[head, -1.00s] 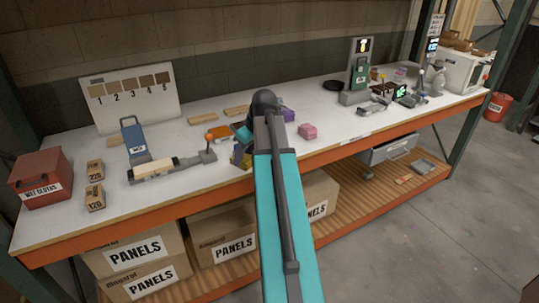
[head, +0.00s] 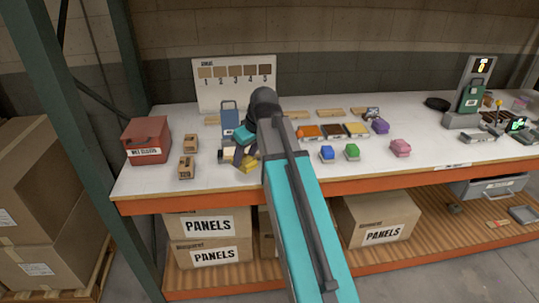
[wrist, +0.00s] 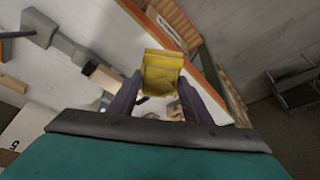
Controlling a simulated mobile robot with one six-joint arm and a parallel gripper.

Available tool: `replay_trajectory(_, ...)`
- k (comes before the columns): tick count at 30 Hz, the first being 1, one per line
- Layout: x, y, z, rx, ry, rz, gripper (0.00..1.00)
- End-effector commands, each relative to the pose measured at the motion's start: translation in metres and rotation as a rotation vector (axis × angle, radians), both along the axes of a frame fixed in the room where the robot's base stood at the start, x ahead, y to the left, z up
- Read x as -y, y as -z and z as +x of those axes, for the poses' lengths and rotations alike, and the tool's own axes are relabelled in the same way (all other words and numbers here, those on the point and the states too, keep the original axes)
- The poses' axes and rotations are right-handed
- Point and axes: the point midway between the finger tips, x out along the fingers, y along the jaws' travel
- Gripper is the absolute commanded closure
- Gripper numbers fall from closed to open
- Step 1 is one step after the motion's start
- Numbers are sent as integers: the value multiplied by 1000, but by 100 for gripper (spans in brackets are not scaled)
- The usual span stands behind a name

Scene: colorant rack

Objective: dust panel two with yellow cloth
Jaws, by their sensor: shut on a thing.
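My gripper (head: 245,160) is shut on the yellow cloth (head: 250,166), above the left part of the bench. In the wrist view the yellow cloth (wrist: 162,72) is a folded block between the two dark fingers, held clear of the bench top. Several wooden panels lie along the back of the bench, one at the middle (head: 296,114) and one to its right (head: 330,112). I cannot tell from the frames which is panel two. A jig near my gripper is mostly hidden behind the arm. A sample board (head: 235,82) numbered 1 to 5 leans on the wall.
A rack post (head: 95,130) borders the bench.

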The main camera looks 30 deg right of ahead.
Motion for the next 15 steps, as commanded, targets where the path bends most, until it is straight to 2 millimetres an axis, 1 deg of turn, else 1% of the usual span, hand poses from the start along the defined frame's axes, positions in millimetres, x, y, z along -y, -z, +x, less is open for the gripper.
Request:
replay_trajectory(1,-17,-2,1,1,-5,0,73)
replay_trajectory(9,-87,-11,3,1,39,-1,73)
replay_trajectory(12,-108,-13,1,1,101,-1,73)
replay_trajectory(15,-116,-15,0,2,183,0,73)
